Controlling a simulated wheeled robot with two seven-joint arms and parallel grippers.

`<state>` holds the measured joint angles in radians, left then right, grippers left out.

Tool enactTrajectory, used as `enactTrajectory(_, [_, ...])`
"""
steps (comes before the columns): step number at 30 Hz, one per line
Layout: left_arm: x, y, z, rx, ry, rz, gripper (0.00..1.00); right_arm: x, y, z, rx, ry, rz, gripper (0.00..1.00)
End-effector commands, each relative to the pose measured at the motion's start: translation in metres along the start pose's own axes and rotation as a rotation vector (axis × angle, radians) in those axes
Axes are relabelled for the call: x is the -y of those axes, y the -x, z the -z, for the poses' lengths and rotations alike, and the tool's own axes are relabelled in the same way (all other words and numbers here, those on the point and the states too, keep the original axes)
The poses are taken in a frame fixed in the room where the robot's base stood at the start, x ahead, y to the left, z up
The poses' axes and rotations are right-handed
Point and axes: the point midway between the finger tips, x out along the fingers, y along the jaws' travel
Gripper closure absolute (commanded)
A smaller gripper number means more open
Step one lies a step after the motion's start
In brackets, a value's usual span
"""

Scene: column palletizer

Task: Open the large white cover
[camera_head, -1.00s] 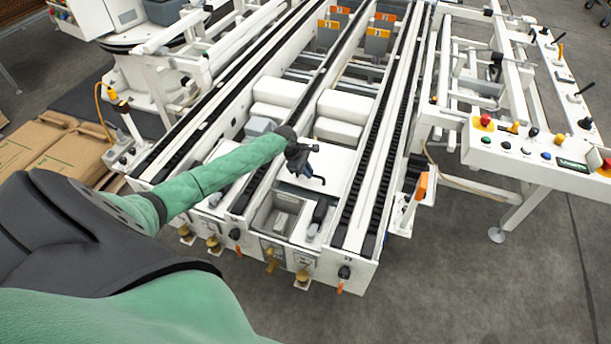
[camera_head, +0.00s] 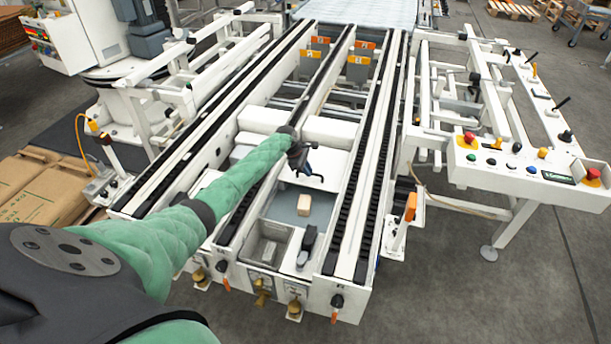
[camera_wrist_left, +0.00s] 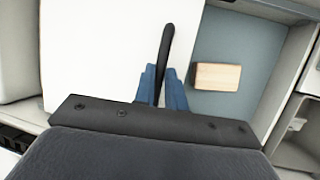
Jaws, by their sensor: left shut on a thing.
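The large white cover (camera_head: 335,166) is a flat panel between the conveyor rails, and it also fills the left of the left wrist view (camera_wrist_left: 100,55). My left gripper (camera_head: 308,176) is at its front edge. In the left wrist view the blue fingers (camera_wrist_left: 163,90) are shut on the cover's black handle (camera_wrist_left: 166,48). In front of the cover, a grey-blue compartment (camera_head: 275,203) lies uncovered. A small wooden block (camera_head: 304,204) sits in it, just right of the fingers in the wrist view. My right gripper is not in view.
Black-belted rails (camera_head: 356,215) run along both sides of the cover. A white block (camera_head: 328,132) stands behind it. A small open metal bin (camera_head: 266,243) is in front. A control panel (camera_head: 520,160) stands at the right.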

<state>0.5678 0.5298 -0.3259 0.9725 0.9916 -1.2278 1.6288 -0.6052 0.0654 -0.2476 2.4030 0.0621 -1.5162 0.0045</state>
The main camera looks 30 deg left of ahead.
Motion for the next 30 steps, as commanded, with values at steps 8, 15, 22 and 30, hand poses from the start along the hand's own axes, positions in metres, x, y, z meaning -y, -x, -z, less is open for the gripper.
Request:
enactTrajectory(8, [-0.002, -0.001, -0.001, 0.000, -0.001, 0.000, 1.00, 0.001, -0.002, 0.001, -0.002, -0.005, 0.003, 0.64])
enactTrajectory(15, [-0.002, -0.001, -0.001, 0.000, -0.001, 0.000, 0.66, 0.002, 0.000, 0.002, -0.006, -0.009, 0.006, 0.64])
enactTrajectory(22, [-0.002, -0.001, 0.000, 0.000, 0.000, 0.000, 0.66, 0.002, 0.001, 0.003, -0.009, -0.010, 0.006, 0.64])
enactTrajectory(30, [-0.002, 0.019, 0.001, -0.001, 0.000, -0.001, 0.66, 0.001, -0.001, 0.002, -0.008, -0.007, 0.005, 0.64])
